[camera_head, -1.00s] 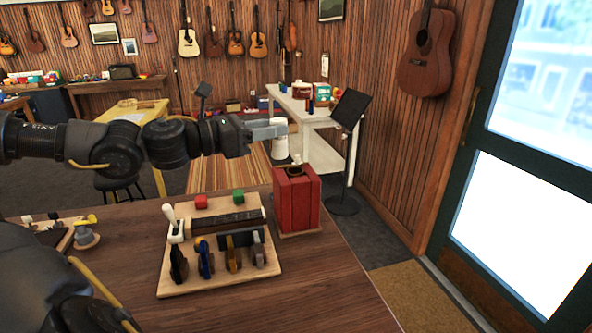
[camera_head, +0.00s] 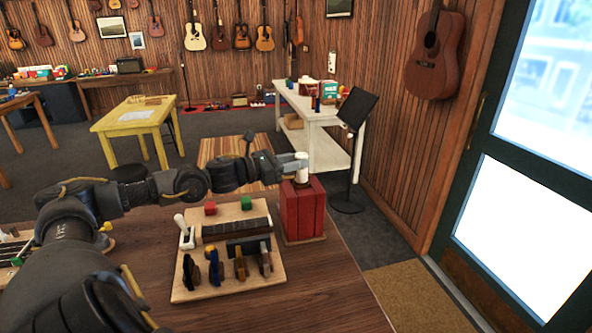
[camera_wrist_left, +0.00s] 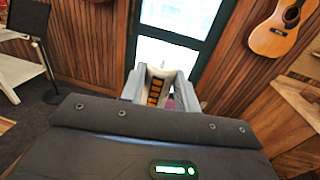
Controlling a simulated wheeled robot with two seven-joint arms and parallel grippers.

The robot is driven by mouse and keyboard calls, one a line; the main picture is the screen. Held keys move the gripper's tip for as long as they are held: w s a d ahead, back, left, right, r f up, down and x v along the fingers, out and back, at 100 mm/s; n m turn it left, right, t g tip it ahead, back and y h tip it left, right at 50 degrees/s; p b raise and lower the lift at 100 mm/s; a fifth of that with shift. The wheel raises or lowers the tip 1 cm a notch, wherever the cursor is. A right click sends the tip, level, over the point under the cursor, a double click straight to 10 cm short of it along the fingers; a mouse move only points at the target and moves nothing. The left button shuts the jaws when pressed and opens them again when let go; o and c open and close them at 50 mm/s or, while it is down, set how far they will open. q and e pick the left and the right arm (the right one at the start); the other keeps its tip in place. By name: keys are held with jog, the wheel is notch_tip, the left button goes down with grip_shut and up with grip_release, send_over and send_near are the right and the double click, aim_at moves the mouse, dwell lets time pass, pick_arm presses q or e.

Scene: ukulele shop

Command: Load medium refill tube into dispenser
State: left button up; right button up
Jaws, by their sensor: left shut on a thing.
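The red dispenser (camera_head: 303,214) is a box on a thin wooden base near the table's far right corner. My left gripper (camera_head: 299,164) is over its top, shut on a white refill tube (camera_head: 302,179). The tube is upright, and its lower end meets the dispenser's top opening; I cannot tell how deep it goes. The gripper hides part of the tube. In the left wrist view, the fingers (camera_wrist_left: 160,90) close around a pale tube with a dark-and-orange pattern inside (camera_wrist_left: 155,90). My right gripper is not in view.
The table's right side is bare. A black stand (camera_head: 350,150) stands beyond it.

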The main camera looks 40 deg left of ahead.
aim_at(296, 172)
pick_arm(q)
jog(key=shift+w+f+p, duration=0.15)
jog(key=shift+f+p, duration=0.4)
jog(key=shift+f, duration=1.2)
jog(key=o, duration=1)
jog(key=shift+o, duration=0.2)
jog(key=shift+s+a+f, duration=0.1)
jog(key=shift+s+a, duration=0.05)
jog(key=shift+s, duration=0.15)
jog(key=v, duration=1.1)
jog(key=shift+s+b, duration=0.25)
jog(key=shift+b, duration=0.2)
jog(key=shift+a, duration=0.1)
